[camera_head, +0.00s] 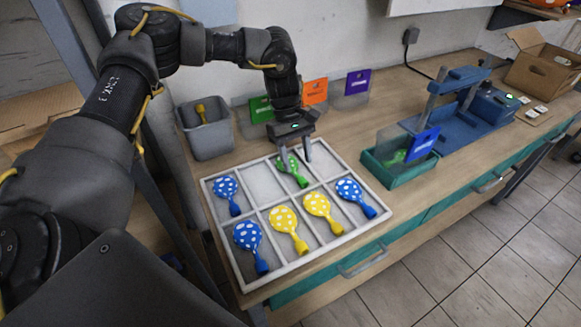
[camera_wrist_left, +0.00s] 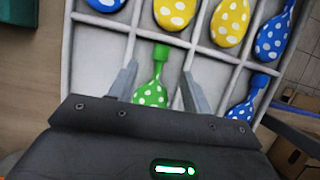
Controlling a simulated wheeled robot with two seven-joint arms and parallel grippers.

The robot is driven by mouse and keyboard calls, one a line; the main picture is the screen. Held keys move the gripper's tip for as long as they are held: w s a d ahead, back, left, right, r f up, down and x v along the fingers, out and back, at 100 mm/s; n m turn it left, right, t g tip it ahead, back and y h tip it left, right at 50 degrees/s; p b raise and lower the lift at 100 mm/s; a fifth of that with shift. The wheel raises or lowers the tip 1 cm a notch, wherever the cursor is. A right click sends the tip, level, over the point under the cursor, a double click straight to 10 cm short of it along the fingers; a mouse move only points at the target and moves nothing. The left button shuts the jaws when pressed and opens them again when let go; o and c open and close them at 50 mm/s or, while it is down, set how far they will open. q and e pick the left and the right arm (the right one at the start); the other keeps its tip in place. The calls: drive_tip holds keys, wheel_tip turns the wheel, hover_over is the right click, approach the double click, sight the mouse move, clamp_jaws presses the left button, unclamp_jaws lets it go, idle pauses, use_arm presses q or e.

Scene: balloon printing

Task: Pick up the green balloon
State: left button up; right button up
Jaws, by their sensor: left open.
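A green balloon with white dots (camera_head: 291,170) lies in a back-row compartment of the white divided tray (camera_head: 219,236). My left gripper (camera_head: 294,153) is open above it, with one finger on each side. In the left wrist view the green balloon (camera_wrist_left: 153,90) shows between the two spread fingers of the left gripper (camera_wrist_left: 157,82), nearer the left finger. Part of it is hidden by the gripper body there. I cannot tell how far the fingertips are above the tray. My right gripper is not in view.
The tray also holds blue balloons (camera_head: 247,235) and yellow balloons (camera_head: 284,219). A grey bin (camera_head: 212,138) stands behind left. A green box (camera_head: 398,174) with a green balloon in it stands right, beside a blue press (camera_head: 459,112). Coloured cards (camera_head: 315,92) stand by the wall.

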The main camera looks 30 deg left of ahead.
sight(300, 176)
use_arm(q)
drive_tip(key=shift+s+d+f+p, duration=0.2)
drive_tip(key=shift+f+p, duration=0.1)
drive_tip(key=shift+f, duration=0.05)
drive_tip(key=p+x, duration=0.1)
drive_tip(key=x, duration=0.2)
drive_tip(key=shift+d+f, duration=0.15)
drive_tip(key=shift+f, duration=0.1)
drive_tip(key=shift+d+f, duration=0.1)
drive_tip(key=shift+f, duration=0.3)
drive_tip(key=c, duration=0.9)
